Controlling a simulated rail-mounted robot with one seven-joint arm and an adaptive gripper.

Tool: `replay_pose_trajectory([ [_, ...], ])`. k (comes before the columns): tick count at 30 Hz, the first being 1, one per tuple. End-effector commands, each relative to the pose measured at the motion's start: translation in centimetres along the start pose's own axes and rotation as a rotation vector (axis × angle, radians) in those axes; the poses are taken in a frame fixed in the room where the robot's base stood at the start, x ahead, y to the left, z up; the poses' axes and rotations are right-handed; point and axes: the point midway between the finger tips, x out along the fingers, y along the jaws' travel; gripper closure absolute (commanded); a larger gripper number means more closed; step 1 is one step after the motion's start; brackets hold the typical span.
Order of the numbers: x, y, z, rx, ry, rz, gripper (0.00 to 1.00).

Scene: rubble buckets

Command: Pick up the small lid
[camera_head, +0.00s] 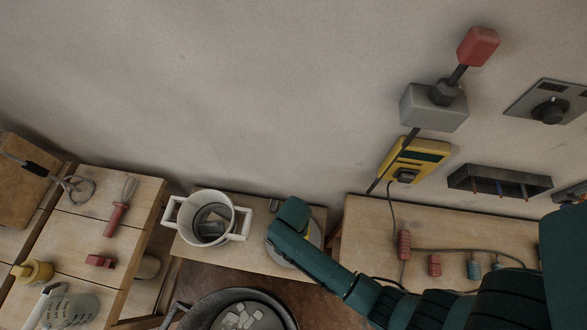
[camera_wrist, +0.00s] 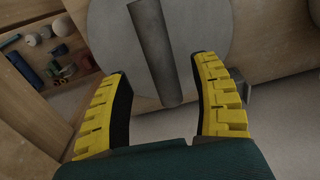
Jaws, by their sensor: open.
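The small lid is a round, flat grey disc (camera_wrist: 215,25) with a dark bar handle across its middle in the wrist view. In the head view, part of the lid's rim (camera_head: 315,232) shows on the wooden table, and my teal arm hides the rest. My gripper (camera_wrist: 162,72) has two yellow fingers with black inner pads. They are spread apart, one on each side of the bar handle. No contact with the handle shows, and the fingers' height above the lid is hard to tell.
A white two-handled pot (camera_head: 169,208) stands left of the lid on the same table. A dark bucket (camera_head: 180,306) holding pale rubble is below in front. Side benches hold a whisk (camera_head: 118,214) and red blocks. A wall switch box (camera_head: 434,108) is at upper right.

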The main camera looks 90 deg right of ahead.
Motion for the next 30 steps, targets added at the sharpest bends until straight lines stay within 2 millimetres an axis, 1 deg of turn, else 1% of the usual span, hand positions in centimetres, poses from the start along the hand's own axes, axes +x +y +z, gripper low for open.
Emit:
replay_pose_trajectory([
  [1,1.1,0.1,0.2,-0.002,-0.002,0.004,0.37],
  [3,2.5,-0.1,0.5,-0.003,-0.002,0.004,0.37],
  [6,4.1,-0.1,0.6,-0.002,-0.001,0.003,0.37],
  [8,4.6,-0.1,0.6,-0.001,-0.001,0.001,0.37],
  [30,5.2,-0.1,0.6,-0.001,0.0,0.0,0.37],
])
